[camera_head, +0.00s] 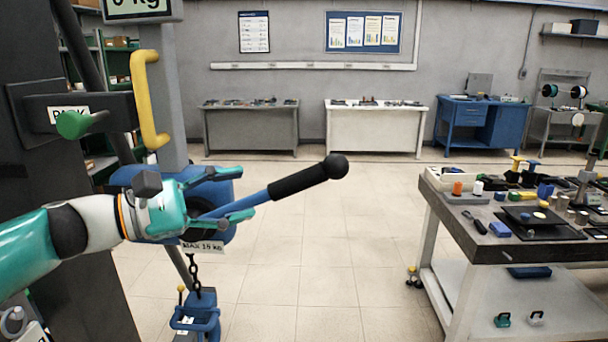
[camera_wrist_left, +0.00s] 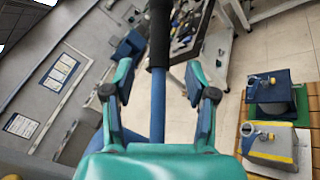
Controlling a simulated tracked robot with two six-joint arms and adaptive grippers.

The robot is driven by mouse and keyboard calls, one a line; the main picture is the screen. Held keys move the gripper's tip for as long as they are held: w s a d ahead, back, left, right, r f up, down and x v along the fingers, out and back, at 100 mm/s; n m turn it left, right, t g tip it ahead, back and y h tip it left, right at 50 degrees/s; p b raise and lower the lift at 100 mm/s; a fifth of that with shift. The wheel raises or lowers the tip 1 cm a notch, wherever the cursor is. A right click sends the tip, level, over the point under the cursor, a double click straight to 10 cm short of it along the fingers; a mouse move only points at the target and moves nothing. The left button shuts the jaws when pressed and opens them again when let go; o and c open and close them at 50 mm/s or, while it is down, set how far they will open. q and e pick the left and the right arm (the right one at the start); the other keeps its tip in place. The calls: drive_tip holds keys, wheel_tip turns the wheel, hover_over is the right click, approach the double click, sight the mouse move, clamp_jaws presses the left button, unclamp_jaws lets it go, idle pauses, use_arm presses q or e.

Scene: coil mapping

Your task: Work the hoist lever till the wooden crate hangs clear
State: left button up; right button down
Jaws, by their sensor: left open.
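The hoist lever (camera_head: 297,183) has a blue shaft, a black grip and a ball end, and points right and slightly up from the blue hoist body (camera_head: 225,236). My left gripper (camera_head: 241,195) is open, its fingers on either side of the blue shaft. The wrist view shows the shaft of the lever (camera_wrist_left: 158,108) between the two fingertips, with gaps on both sides. A chain (camera_head: 194,270) hangs from the hoist to a blue fitting (camera_head: 196,318). I cannot make out the wooden crate. My right gripper is not in view.
A display (camera_head: 140,8) reading 0 kg and a yellow handle (camera_head: 150,98) are above my left arm. A workbench (camera_head: 470,236) with many small items stands right. Wooden slats (camera_wrist_left: 246,113) carrying boxes show in the wrist view. The middle floor is clear.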

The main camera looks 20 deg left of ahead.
sight(288, 184)
use_arm(q)
drive_tip(key=p+x, duration=0.2)
drive_tip(key=x, duration=0.9)
drive_tip(key=shift+w+d+f, duration=0.1)
drive_tip(key=shift+w, duration=0.05)
drive_tip(key=shift+c, duration=0.4)
clamp_jaws()
